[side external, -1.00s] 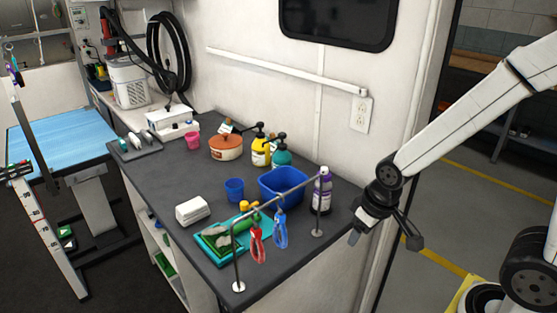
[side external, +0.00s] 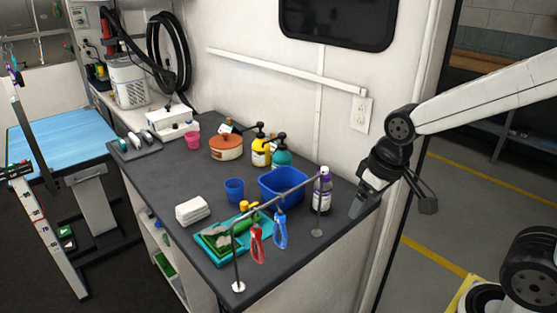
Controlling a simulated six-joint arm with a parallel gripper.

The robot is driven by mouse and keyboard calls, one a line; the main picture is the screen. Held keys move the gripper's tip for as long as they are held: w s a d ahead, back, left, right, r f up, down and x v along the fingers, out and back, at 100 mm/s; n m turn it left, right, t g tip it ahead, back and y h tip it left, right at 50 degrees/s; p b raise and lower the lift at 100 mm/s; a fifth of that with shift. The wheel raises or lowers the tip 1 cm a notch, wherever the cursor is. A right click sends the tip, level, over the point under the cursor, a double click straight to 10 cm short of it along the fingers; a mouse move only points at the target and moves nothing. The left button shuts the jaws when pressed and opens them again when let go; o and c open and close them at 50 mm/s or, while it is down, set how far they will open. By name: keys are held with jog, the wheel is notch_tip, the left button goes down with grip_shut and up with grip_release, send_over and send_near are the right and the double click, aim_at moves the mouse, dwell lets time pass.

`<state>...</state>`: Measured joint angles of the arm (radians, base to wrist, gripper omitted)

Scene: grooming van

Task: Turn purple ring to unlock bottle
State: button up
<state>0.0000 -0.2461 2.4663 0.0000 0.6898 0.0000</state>
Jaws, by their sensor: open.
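The bottle (side external: 322,197) stands upright near the right end of the dark counter. It is dark with a white label, and its purple ring (side external: 324,172) is at the top. The ring is small here, and I cannot tell which way it is turned. My gripper (side external: 393,207) is open and empty, to the right of the bottle and apart from it. Its fingers point downward near the counter's right edge.
Yellow (side external: 261,152) and teal (side external: 281,157) pump bottles stand behind. The wall rises behind the counter.

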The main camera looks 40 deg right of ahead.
jog(key=r, duration=0.1)
jog(key=m+g, duration=0.3)
jog(key=m, duration=2.4)
send_over(325, 168)
notch_tip(325, 168, down, 5)
jog(key=shift+r, duration=0.1)
jog(key=shift+f, duration=3.9)
jog(key=c, duration=1.3)
